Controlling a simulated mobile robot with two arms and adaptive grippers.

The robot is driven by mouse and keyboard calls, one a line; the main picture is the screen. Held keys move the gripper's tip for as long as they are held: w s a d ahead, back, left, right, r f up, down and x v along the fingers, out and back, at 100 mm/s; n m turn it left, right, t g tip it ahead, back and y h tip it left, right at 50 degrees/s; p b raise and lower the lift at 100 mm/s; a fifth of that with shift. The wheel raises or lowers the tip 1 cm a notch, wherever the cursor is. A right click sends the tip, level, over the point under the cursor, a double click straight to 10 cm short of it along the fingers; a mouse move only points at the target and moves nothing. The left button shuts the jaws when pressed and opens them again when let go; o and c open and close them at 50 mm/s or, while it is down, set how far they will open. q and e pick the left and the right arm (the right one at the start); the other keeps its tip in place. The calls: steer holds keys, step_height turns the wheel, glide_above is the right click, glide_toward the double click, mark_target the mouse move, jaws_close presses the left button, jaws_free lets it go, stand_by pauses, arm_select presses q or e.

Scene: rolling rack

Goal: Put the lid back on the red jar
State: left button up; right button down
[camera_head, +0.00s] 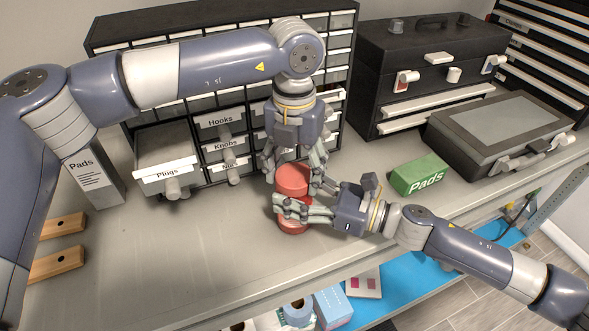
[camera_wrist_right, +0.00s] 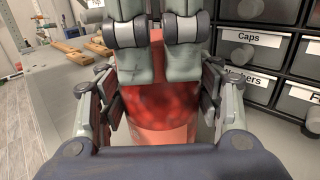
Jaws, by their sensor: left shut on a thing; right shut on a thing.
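The red lid (camera_head: 293,181) is between the fingers of my left gripper (camera_head: 292,172), which points down and is shut on it. The red jar (camera_head: 292,227) stands on the bench just below the lid. My right gripper (camera_head: 288,207) comes in from the right and is shut around the jar's side. In the right wrist view the jar (camera_wrist_right: 160,104) looks translucent red between the right fingers. Fingers of the left gripper (camera_wrist_right: 158,62) hang in front of its upper part there. Fingers hide the joint between lid and jar, so I cannot tell whether they touch.
A drawer cabinet (camera_head: 222,122) stands behind, with its Plugs drawer (camera_head: 167,175) pulled out. A green Pads box (camera_head: 420,174) and a dark case (camera_head: 497,130) lie to the right. A black toolbox (camera_head: 428,65) stands behind them. The bench's front left is mostly clear.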

arm_select(q)
steer(key=o, duration=1.2)
steer(key=shift+f, duration=0.1)
arm_select(e)
steer(key=shift+w+r, duration=0.1)
steer(key=shift+r, duration=0.05)
arm_select(q)
steer(key=shift+s+r, duration=0.1)
steer(key=shift+r, duration=2.25)
steer(key=shift+o, duration=0.4)
steer(key=o, duration=0.4)
